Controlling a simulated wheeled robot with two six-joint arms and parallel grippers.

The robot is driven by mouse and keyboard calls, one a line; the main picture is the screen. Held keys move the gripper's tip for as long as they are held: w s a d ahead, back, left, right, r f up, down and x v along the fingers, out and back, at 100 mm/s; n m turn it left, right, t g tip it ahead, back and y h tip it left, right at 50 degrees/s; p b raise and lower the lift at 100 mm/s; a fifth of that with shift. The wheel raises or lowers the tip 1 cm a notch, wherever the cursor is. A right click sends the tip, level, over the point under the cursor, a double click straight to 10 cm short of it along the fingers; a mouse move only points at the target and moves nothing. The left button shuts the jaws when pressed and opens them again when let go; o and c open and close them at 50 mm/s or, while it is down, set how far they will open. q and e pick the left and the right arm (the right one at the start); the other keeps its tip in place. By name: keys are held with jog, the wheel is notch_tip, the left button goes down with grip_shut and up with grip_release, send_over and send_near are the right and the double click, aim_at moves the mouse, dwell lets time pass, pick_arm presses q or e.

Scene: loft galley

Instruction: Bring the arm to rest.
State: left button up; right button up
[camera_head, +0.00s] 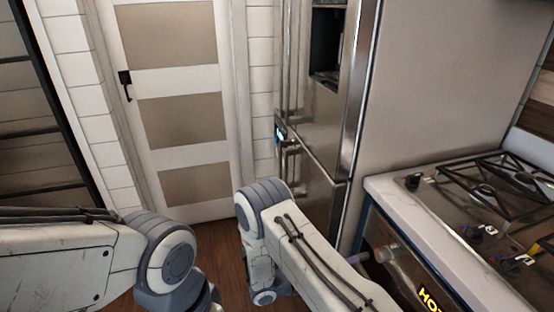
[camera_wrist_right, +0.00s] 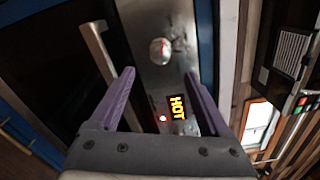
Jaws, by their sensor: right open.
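My right gripper shows in the right wrist view (camera_wrist_right: 158,88) with its two purple fingers spread apart and nothing between them. It faces the front of the oven. In the head view a small purple piece of it (camera_head: 356,257) shows beside the oven front; the rest is hidden behind my right arm. My right arm (camera_head: 300,250) comes up from the bottom and bends down at its elbow, near the fridge. My left arm (camera_head: 75,255) reaches in from the left and bends down; its gripper is out of the picture.
The stove (camera_head: 455,240) stands at right, its lit HOT sign (camera_head: 430,299) on the front. The wrist view shows this sign (camera_wrist_right: 178,107), a round knob (camera_wrist_right: 160,51) and a bar handle (camera_wrist_right: 97,48). A steel fridge (camera_head: 318,190) and a door (camera_head: 185,115) stand behind.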

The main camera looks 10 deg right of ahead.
jog(key=s+a+r+m+y+p, duration=0.3)
jog(key=s+a+r+m+y, duration=0.6)
jog(key=r+m, duration=0.4)
jog(key=s+a+r+m+g+y+p, duration=0.1)
jog(key=s+a+r+m+y+p, duration=0.3)
jog(key=s+a+r+m+y, duration=0.6)
jog(key=s+a+r+m, duration=0.1)
jog(key=a+r+m, duration=0.2)
jog(key=a, duration=0.1)
jog(key=shift+s+p, duration=0.15)
jog(key=shift+p, duration=0.15)
